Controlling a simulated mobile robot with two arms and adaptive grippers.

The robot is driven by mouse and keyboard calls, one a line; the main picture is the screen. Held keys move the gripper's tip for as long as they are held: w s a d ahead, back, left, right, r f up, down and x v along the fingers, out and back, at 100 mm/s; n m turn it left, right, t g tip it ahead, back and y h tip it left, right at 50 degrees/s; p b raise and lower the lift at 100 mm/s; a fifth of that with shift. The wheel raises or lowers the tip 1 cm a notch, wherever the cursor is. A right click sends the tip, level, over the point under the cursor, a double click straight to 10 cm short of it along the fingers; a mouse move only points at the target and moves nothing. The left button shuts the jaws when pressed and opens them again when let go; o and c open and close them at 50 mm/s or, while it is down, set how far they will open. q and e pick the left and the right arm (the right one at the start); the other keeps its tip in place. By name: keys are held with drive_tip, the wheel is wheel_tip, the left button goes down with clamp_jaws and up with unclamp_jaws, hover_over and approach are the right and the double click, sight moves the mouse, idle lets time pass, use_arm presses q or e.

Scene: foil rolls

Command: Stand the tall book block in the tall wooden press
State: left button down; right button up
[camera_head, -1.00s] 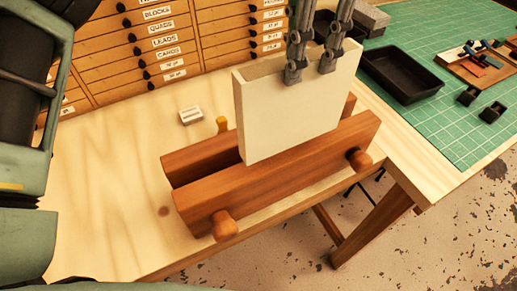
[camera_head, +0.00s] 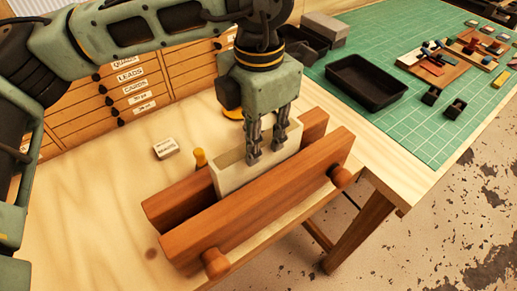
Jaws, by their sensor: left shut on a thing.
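The tall cream book block (camera_head: 227,178) is upright between the two boards of the wooden press (camera_head: 270,200). Its top edge and left end show above the boards. The front board hides its lower part, so I cannot tell whether it touches the bottom. My left gripper (camera_head: 267,151) points down from above and is shut on the top of the block. My right gripper is not in view.
A small labelled box (camera_head: 165,149) and a yellow-topped peg (camera_head: 200,158) are left of and behind the press. A drawer cabinet (camera_head: 130,80) stands behind. A black tray (camera_head: 366,82) lies on the green mat (camera_head: 430,30) at right. The table's left part is clear.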

sight(259, 169)
use_arm(q)
drive_tip(key=shift+d+f, duration=0.1)
drive_tip(key=shift+f, duration=0.3)
wheel_tip(259, 169, down, 4)
drive_tip(key=shift+r+p, duration=0.1)
drive_tip(key=shift+p, duration=0.45)
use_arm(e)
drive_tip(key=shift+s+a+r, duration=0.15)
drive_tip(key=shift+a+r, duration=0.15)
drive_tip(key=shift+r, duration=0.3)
use_arm(q)
drive_tip(key=shift+f, duration=0.2)
drive_tip(key=c, duration=1.5)
unclamp_jaws()
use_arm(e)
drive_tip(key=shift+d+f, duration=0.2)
